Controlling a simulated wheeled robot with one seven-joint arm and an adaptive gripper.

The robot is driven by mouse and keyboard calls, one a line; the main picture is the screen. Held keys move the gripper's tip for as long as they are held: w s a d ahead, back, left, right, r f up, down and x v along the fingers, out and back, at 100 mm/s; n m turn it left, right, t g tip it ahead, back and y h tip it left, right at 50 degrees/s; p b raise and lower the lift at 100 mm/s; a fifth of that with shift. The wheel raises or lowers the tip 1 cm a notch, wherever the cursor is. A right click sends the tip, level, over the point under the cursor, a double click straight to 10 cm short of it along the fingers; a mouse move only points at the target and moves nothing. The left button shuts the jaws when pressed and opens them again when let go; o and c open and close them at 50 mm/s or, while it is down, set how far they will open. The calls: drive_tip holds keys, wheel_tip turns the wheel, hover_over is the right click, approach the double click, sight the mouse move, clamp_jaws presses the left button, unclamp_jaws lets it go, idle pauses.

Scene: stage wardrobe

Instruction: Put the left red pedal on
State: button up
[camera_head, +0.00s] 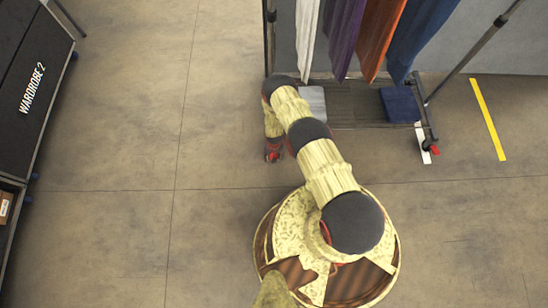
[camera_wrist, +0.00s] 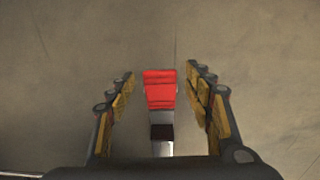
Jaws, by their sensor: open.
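The left red pedal (camera_wrist: 160,88) is at the centre of the wrist view, a bright red lever on a dark and grey metal mount. My gripper (camera_wrist: 160,77) is open, with one finger on each side of the pedal and a visible gap to both. In the head view my gripper (camera_head: 273,152) is low at the left end of the clothes rack (camera_head: 350,104), where my arm hides most of that end and the pedal cannot be made out clearly. The right red pedal (camera_head: 435,150) shows at the rack's right foot.
White, purple, orange and blue garments (camera_head: 380,40) hang from the rack. Folded grey cloth (camera_head: 312,102) and blue cloth (camera_head: 399,104) lie on its base shelf. A black wardrobe case (camera_head: 35,85) stands far left. The floor between the case and my arm is clear.

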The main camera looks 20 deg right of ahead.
drive_tip(key=shift+c, duration=1.1)
drive_tip(key=c, duration=0.9)
drive_tip(key=shift+c, duration=0.2)
drive_tip(key=shift+s+a+p, duration=0.15)
drive_tip(key=shift+p, duration=0.3)
drive_tip(key=shift+s+t+p, duration=0.15)
drive_tip(key=shift+t+p, duration=0.55)
drive_tip(key=shift+p, duration=0.05)
drive_tip(key=shift+s+a+f+t+h, duration=0.1)
drive_tip(key=shift+f+t+h, duration=0.15)
drive_tip(key=shift+t, duration=0.2)
drive_tip(key=shift+s+f+t+h, duration=0.1)
drive_tip(key=shift+f+t+h, duration=0.15)
drive_tip(key=shift+t, duration=0.2)
drive_tip(key=shift+c, duration=0.2)
drive_tip(key=shift+s+f+t+h+b, duration=0.1)
drive_tip(key=shift+f+t+h+b, duration=0.1)
drive_tip(key=shift+t, duration=0.45)
drive_tip(key=shift+s+f+t+h+b, duration=0.1)
drive_tip(key=shift+t+h, duration=0.1)
drive_tip(key=shift+t, duration=0.45)
drive_tip(key=shift+o, duration=0.2)
